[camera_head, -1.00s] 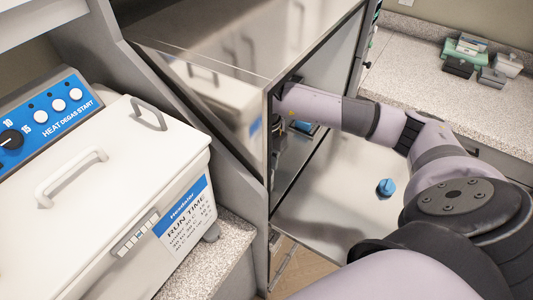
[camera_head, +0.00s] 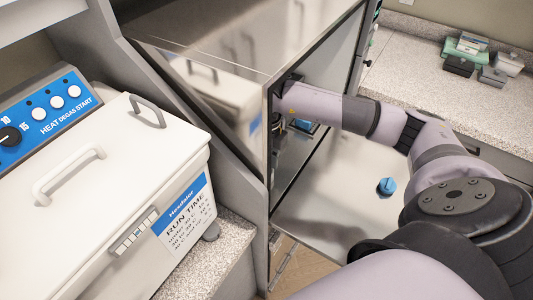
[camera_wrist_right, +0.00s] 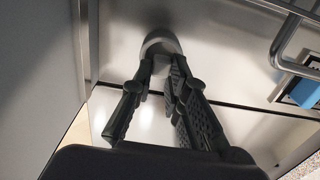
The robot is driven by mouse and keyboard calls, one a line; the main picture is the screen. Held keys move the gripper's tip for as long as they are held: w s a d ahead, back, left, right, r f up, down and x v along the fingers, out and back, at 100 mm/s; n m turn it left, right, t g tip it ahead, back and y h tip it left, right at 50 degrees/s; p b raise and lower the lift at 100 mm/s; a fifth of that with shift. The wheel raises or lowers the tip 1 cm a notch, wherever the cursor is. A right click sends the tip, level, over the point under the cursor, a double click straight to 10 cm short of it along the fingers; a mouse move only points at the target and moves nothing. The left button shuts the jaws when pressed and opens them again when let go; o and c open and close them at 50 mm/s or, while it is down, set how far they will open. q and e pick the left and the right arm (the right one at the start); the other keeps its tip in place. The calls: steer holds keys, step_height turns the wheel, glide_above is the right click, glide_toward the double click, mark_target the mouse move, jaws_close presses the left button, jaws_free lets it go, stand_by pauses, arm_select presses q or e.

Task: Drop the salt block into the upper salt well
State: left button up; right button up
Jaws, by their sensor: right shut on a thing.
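My right gripper (camera_wrist_right: 160,65) is shut on a pale grey, rounded block (camera_wrist_right: 160,40), which I take to be the salt block. It shows at the fingertips in the right wrist view, in front of a shiny metal surface. I cannot make out the upper salt well for certain in either view. My left gripper is not in view.
In the wrist view a wire rail (camera_wrist_right: 283,35) and a blue item (camera_wrist_right: 297,68) are at right. A white bath (camera_head: 110,180) stands left; small boxes (camera_head: 480,60) lie on the right counter.

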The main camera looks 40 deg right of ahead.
steer(key=shift+f+b, duration=0.6)
steer(key=shift+f, duration=0.1)
steer(key=o, duration=0.8)
